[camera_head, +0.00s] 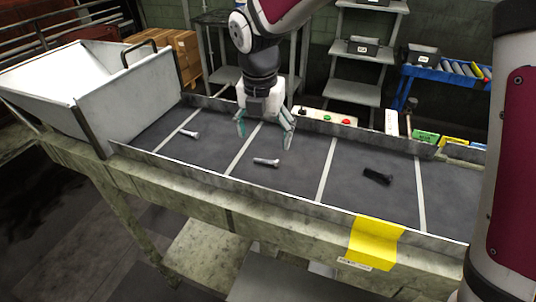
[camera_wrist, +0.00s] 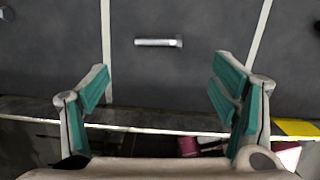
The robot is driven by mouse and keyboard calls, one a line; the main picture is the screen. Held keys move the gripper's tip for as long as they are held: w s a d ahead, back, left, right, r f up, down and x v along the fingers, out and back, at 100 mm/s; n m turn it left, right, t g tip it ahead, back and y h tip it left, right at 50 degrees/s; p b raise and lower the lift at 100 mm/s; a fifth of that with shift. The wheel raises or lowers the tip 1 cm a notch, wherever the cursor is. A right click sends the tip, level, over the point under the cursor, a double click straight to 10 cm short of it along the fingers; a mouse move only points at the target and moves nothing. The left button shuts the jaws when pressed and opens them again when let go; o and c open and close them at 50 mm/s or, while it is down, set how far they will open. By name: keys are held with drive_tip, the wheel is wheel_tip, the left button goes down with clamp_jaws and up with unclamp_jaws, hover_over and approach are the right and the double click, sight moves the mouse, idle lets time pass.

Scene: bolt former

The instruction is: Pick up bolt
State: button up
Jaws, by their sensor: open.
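A light metal bolt (camera_head: 266,161) lies on its side on the dark belt, between two pale cross lines, its head to the right. It also shows in the wrist view (camera_wrist: 158,42), above the space between the fingers. My gripper (camera_head: 264,128) points down over the belt, open and empty, behind this bolt in the head view. Its teal-padded fingers (camera_wrist: 160,80) stand wide apart and do not touch the bolt. A second light bolt (camera_head: 190,133) lies in the section to the left. A black bolt (camera_head: 377,176) lies in the section to the right.
Low metal rails (camera_head: 290,201) edge the belt. A white hopper (camera_head: 125,95) stands at the left end. A control box (camera_head: 326,117) with buttons sits behind the back rail. A yellow patch (camera_head: 374,240) covers part of the front edge. The belt around the middle bolt is clear.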

sight(266, 160)
drive_tip(key=shift+w+d+f+p, duration=0.1)
drive_tip(key=shift+w+f+p, duration=0.2)
drive_tip(key=shift+f, duration=1.1)
drive_tip(key=shift+w+a+f+p, duration=0.15)
drive_tip(key=shift+w+f, duration=0.15)
drive_tip(key=shift+f, duration=1.15)
drive_tip(key=shift+w+d+f+p, duration=0.15)
drive_tip(key=shift+w+f+p, duration=0.15)
drive_tip(key=shift+f, duration=1.1)
drive_tip(key=c, duration=1.4)
